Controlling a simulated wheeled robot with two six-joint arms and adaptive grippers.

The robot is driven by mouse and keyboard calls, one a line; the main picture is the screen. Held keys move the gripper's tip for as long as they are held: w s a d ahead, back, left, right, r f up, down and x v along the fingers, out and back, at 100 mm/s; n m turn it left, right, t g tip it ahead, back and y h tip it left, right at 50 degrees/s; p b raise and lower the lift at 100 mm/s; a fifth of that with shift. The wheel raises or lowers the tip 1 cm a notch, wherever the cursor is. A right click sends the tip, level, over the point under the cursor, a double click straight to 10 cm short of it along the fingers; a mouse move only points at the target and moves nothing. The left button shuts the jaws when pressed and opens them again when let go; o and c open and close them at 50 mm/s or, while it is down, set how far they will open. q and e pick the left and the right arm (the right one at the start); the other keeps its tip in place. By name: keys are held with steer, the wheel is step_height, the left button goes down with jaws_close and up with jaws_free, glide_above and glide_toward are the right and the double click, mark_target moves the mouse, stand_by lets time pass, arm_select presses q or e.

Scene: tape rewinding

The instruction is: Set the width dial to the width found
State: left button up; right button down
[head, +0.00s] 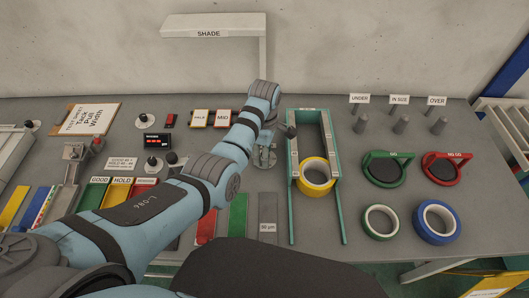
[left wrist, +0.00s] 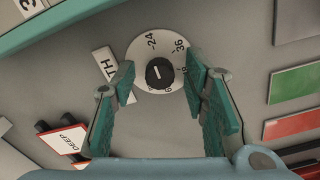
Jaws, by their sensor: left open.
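The width dial shows in the left wrist view as a pale round plate (left wrist: 139,80) with a black knob (left wrist: 160,73) in its middle. Marks 24 and 36 are readable; others are partly hidden. The knob bears a short white line, roughly upright in that view; its exact setting I cannot tell. My left gripper (left wrist: 160,88) is open, with its green fingers apart on either side of the knob; contact is not visible. In the head view, my left gripper (head: 265,150) is over the table left of the green gauge frame and largely hides the dial. My right gripper is not in view.
A yellow tape roll (head: 316,190) sits in the green gauge frame (head: 294,200) close to my left gripper's right. A small display (head: 157,140) with red digits stands left of my arm.

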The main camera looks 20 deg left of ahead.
arm_select(q)
steer(key=shift+r, duration=0.1)
steer(key=shift+c, duration=0.2)
jaws_close()
